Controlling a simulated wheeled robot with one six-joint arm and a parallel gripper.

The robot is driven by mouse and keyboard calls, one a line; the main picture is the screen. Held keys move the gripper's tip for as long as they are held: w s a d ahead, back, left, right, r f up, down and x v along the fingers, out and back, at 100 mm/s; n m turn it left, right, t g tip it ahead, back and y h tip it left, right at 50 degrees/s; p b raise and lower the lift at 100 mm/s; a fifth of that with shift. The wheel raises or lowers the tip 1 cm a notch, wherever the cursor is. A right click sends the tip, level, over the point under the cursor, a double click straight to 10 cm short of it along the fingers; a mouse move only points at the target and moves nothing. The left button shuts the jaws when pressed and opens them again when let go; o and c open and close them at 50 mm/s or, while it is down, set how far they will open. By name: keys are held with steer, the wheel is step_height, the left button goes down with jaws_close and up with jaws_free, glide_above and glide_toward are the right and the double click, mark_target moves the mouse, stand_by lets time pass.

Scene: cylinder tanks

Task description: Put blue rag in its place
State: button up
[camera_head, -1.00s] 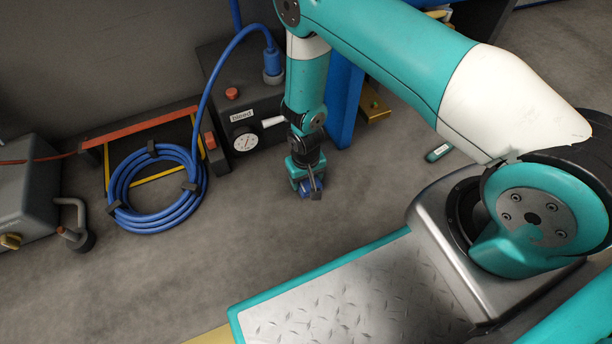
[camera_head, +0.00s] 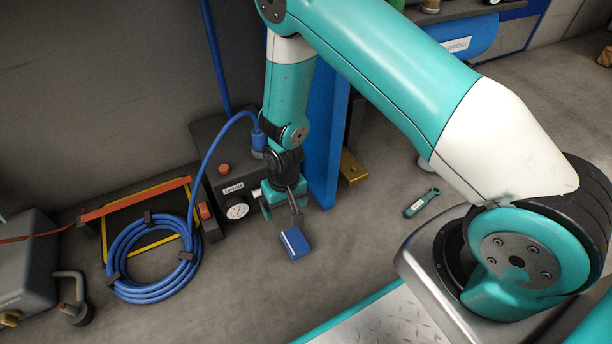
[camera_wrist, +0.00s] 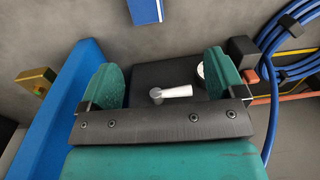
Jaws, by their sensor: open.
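A small blue block-like piece with a pale marking, taken as the blue rag (camera_head: 295,243), lies on the grey floor in the head view. It also shows at the top edge of the wrist view (camera_wrist: 145,10), partly cut off. My gripper (camera_head: 284,207) is just above and left of it in the head view, beside the dark box. In the wrist view its two teal fingers (camera_wrist: 163,80) are spread wide, with nothing held between them. The rag lies beyond the fingertips, apart from them.
A dark box with a gauge (camera_head: 237,211) and white lever stands beside my gripper. A blue panel (camera_head: 329,140) rises close on the right. A coiled blue hose (camera_head: 125,245) lies left. A teal tool (camera_head: 421,203) lies on open floor at right. A labelled blue surface (camera_head: 470,38) is behind.

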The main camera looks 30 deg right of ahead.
steer(key=s+a+r+n+y, duration=0.1)
steer(key=s+a+r, duration=0.1)
steer(key=r, duration=0.9)
steer(key=s+a+r+n+y, duration=0.1)
steer(key=a+r, duration=0.1)
steer(key=r, duration=0.9)
steer(key=s+d+r+n+y, duration=0.1)
steer(key=s+r+n, duration=0.3)
steer(key=s+r, duration=1.1)
steer(key=shift+s+r+n+y, duration=0.3)
steer(key=shift+s+r, duration=0.05)
steer(key=shift+s, duration=0.6)
step_height(320, 180, up, 52)
steer(key=p, duration=5.1)
steer(key=shift+f, duration=0.25)
